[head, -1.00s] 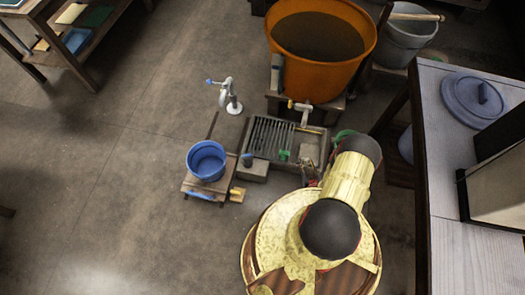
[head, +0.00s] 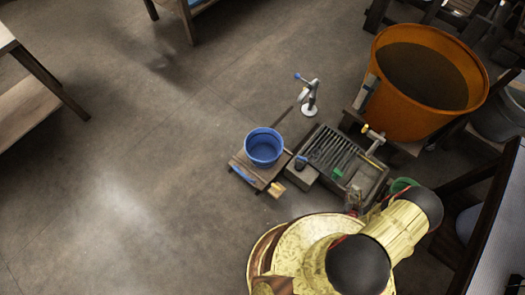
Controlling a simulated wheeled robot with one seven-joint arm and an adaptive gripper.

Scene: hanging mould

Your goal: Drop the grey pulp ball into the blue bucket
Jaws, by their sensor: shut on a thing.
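The blue bucket (head: 263,147) stands upright and open on a low wooden stand (head: 245,174), left of the slatted drain tray (head: 336,158). I see no ball inside it, though its bottom is dark. My gripper (head: 355,198) is small and partly hidden by my gold and black arm in the head view. It is near the front right end of the tray, to the right of the bucket and apart from it. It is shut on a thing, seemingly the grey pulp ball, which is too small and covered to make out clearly.
A large orange tub (head: 420,82) stands behind the tray at the right. A white clamp-like stand with a blue knob (head: 309,97) is behind the bucket. A bench (head: 488,225) runs along the right edge. The floor left of the bucket is clear.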

